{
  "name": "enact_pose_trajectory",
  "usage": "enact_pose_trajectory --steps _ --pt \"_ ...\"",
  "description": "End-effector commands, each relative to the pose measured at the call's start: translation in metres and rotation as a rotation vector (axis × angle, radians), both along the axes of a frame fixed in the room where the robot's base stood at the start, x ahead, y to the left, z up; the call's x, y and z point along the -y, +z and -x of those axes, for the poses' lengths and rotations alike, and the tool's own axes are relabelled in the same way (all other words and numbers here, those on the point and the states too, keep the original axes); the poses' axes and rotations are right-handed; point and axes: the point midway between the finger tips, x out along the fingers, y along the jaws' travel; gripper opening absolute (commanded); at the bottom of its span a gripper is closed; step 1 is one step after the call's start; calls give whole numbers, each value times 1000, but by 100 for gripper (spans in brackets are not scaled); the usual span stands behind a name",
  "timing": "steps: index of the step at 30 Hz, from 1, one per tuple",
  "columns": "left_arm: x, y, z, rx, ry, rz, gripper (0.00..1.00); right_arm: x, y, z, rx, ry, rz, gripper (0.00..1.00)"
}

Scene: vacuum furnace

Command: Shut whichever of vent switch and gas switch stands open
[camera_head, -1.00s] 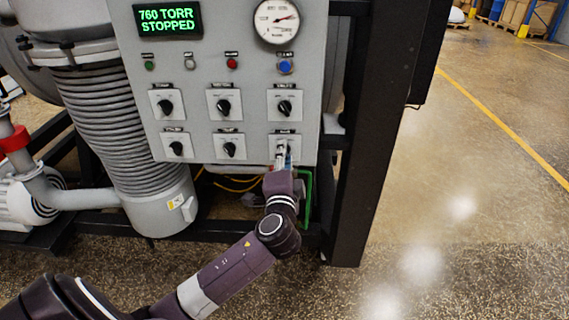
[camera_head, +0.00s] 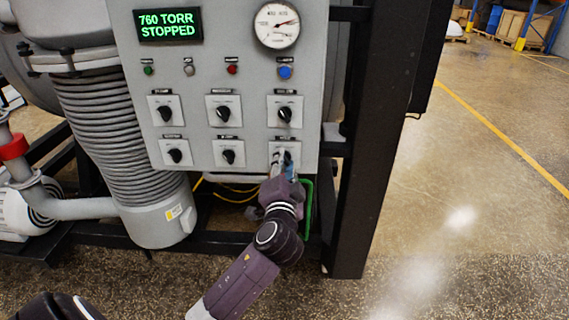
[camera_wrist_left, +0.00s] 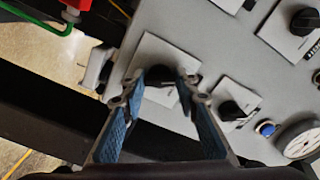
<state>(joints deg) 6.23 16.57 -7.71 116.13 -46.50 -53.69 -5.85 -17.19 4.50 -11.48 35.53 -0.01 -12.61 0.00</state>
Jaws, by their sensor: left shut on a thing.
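A grey control panel (camera_head: 203,98) carries two rows of black rotary switches on white plates. Their labels are too small to read, so I cannot tell which are the vent and gas switches. My left gripper (camera_head: 282,160) is at the lower right switch (camera_head: 273,147), its fingers covering much of the knob. In the left wrist view my left gripper (camera_wrist_left: 160,78) has its blue-padded fingers on either side of the dark knob (camera_wrist_left: 160,76), shut on it. The knob's exact angle is mostly hidden. My right gripper is not in view.
A green display (camera_head: 168,25) reads 760 TORR STOPPED. A round gauge (camera_head: 277,25) and several small buttons sit above the switches. A black frame post (camera_head: 362,150) stands right of the panel. Open floor (camera_head: 480,170) lies beyond it.

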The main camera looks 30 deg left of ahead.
Motion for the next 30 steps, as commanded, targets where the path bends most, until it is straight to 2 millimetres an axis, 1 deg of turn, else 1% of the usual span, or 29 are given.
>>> enact_pose_trajectory --steps 1,2,6,7,13,15,19,23,30 --pt "0 -2 0 -3 0 4 4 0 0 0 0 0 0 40" --pt "0 -2 0 -3 0 4 30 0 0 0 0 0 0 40" --pt "0 -2 0 -3 0 3 45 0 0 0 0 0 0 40" --pt "0 -2 0 -3 0 3 46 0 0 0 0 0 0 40" --pt "0 -1 0 -2 0 1 46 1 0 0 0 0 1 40" --pt "1 -1 1 -1 -1 2 46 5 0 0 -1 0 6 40" --pt "6 -2 9 -2 -2 4 46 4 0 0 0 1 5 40" --pt "19 -2 28 -3 -3 5 46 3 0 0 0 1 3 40" --pt "45 -3 73 -4 -2 6 46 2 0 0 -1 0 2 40"
